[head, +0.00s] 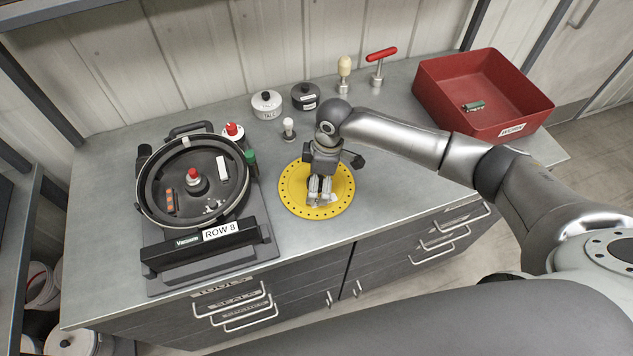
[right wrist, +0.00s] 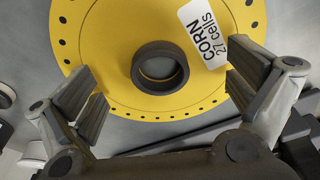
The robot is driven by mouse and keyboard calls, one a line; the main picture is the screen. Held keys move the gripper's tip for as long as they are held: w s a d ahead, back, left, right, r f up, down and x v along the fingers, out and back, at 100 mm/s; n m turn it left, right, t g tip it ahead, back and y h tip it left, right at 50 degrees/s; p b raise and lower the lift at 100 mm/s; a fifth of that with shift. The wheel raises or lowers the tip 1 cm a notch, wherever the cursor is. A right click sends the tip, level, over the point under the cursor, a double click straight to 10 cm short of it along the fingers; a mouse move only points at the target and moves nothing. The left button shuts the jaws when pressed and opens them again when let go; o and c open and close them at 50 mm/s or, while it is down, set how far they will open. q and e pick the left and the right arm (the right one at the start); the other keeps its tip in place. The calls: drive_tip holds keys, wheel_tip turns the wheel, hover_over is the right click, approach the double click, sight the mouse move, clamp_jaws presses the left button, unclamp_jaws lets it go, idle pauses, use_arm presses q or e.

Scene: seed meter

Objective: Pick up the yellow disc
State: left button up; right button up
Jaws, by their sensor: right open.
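The yellow disc (head: 293,196) lies flat on the grey bench, with a ring of small holes near its rim. In the right wrist view the disc (right wrist: 115,60) shows a dark raised hub (right wrist: 160,68) with a hole in its middle and a white label reading "CORN 27 cells" (right wrist: 203,33). My right gripper (head: 322,190) is over the disc and hides part of it. My left gripper is not in view.
The open seed meter housing (head: 146,190), marked "ROW 8", stands left of the disc. Two small lidded pots (head: 267,105) (head: 305,97), a white-topped knob (head: 289,130), and a red T-handled tool (head: 380,67) stand behind. A red bin (head: 440,85) is at the right.

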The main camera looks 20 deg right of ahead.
drive_tip(key=c, duration=1.3)
drive_tip(key=shift+s, duration=0.2)
drive_tip(key=c, duration=0.5)
drive_tip(key=shift+f, duration=0.1)
